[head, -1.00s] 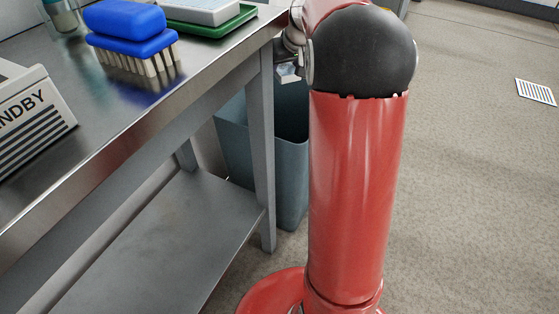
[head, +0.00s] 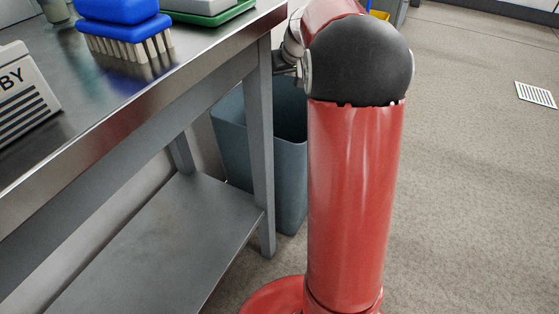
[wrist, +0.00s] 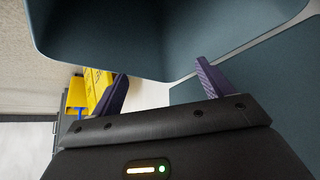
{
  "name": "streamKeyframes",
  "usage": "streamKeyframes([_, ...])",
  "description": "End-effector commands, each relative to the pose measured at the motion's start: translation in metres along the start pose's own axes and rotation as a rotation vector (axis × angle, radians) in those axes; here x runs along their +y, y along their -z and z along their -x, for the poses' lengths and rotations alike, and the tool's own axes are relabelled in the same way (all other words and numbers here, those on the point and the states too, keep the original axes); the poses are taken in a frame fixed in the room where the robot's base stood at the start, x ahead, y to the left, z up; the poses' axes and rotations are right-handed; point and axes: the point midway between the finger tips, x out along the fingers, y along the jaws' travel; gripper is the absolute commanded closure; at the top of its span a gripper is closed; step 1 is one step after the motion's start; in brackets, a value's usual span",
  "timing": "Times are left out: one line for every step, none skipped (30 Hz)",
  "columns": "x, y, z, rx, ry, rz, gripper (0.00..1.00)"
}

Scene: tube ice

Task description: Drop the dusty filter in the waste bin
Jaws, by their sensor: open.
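The waste bin (head: 230,135) is a tall blue-grey open bin standing on the floor just past the table leg. My arm hides part of its right side in the head view. In the wrist view the bin's blue-grey walls (wrist: 110,30) and pale rim fill the upper part, close to my gripper (wrist: 162,70). My gripper is open, its two dark purple fingers apart with nothing held between them. No dusty filter can be made out in my gripper or in the visible part of the bin; the bin's bottom is hidden.
A steel table (head: 160,95) with a lower shelf (head: 160,235) stands at left, holding a blue brush (head: 120,15), a green tray (head: 215,16) and a striped unit (head: 20,90). A striped panel (head: 536,94) lies on the open floor at right. A yellow object (wrist: 98,88) stands beyond the gripper.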

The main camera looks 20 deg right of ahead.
Motion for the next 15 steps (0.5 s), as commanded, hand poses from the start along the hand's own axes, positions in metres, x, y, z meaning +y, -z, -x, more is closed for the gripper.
streamKeyframes([0.000,0.000,0.000,0.000,0.000,0.000,0.21])
streamKeyframes([0.000,0.000,0.001,0.000,0.000,0.000,0.21])
streamKeyframes([0.000,0.000,0.003,0.001,0.000,0.000,0.21])
streamKeyframes([0.000,0.001,0.006,0.001,-0.001,0.000,0.21])
streamKeyframes([0.000,0.001,0.009,0.002,-0.001,0.000,0.21])
streamKeyframes([0.000,0.001,0.015,0.002,-0.001,0.000,0.21])
streamKeyframes([0.000,0.001,0.020,0.003,-0.001,0.000,0.21])
streamKeyframes([0.000,0.001,0.025,0.003,-0.001,0.000,0.21])
streamKeyframes([0.000,0.001,0.033,0.003,-0.001,0.000,0.21])
streamKeyframes([0.000,0.002,0.038,0.004,-0.002,0.000,0.21])
streamKeyframes([0.000,0.002,0.044,0.004,-0.001,0.000,0.21])
streamKeyframes([0.000,0.001,0.050,0.003,-0.001,0.000,0.21])
streamKeyframes([0.000,0.001,0.055,0.004,-0.001,0.000,0.21])
streamKeyframes([0.000,0.001,0.059,0.003,-0.001,0.000,0.21])
streamKeyframes([0.000,0.001,0.064,0.002,-0.001,0.000,0.21])
